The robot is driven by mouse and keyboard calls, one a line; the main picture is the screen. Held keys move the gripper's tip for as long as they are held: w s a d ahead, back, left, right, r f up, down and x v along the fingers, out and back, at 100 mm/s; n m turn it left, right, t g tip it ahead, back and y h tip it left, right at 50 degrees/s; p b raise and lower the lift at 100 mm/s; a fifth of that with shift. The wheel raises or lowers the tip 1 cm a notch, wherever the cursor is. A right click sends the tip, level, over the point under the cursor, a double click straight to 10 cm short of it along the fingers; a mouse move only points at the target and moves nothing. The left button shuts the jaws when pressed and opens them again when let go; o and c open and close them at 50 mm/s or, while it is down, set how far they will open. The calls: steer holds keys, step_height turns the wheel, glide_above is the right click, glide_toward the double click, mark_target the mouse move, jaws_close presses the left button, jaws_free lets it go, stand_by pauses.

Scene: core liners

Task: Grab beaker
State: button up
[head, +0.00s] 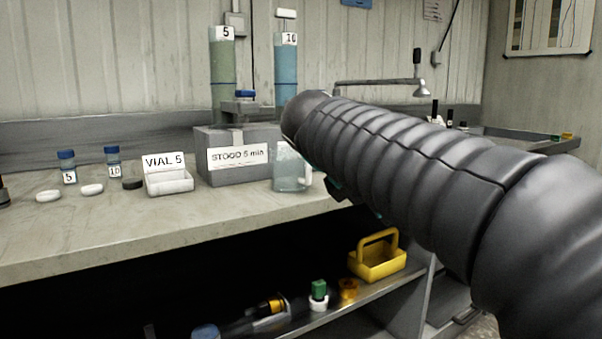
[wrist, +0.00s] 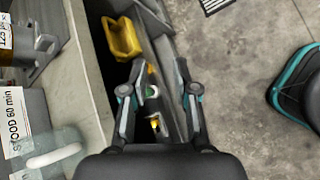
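A clear beaker (head: 290,172) with a side handle stands upright on the bench, at the front right of the grey block labelled "STOOD 60 min". In the head view my arm hides most of the gripper.
Tall cylinders 5 (head: 222,75) and 10 (head: 286,70) stand behind the block (head: 225,172). Small capped vials and the VIAL 5 tray (head: 170,184) are to the left. A yellow caddy (head: 377,258) and small items lie on the lower shelf. Floor is open right of the bench.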

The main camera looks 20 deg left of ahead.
mark_target(306, 181)
steer(key=s+a+r+n+t+h, duration=0.1)
steer(key=a+r+n+t, duration=0.2)
steer(key=a, duration=0.8)
steer(key=s+a+r+n+t+h, duration=0.1)
steer(key=s+a+r+n, duration=0.3)
steer(key=a, duration=0.7)
steer(key=shift+n, duration=0.6)
steer(key=b+x, duration=0.1)
steer(key=x, duration=0.2)
steer(key=b+x, duration=0.1)
steer(key=x, duration=0.3)
steer(key=b+x, duration=0.1)
steer(key=x, duration=0.2)
steer(key=shift+w+a+f, duration=0.15)
steer(key=shift+w+f, duration=0.25)
steer(key=x, duration=0.2)
steer(key=b+x, duration=0.1)
steer(key=x, duration=0.1)
steer(key=shift+f+b, duration=0.3)
steer(key=shift+f, duration=0.05)
steer(key=shift+w+d+f, duration=0.1)
steer(key=shift+w+d, duration=0.15)
steer(key=shift+w, duration=0.15)
jaws_close()
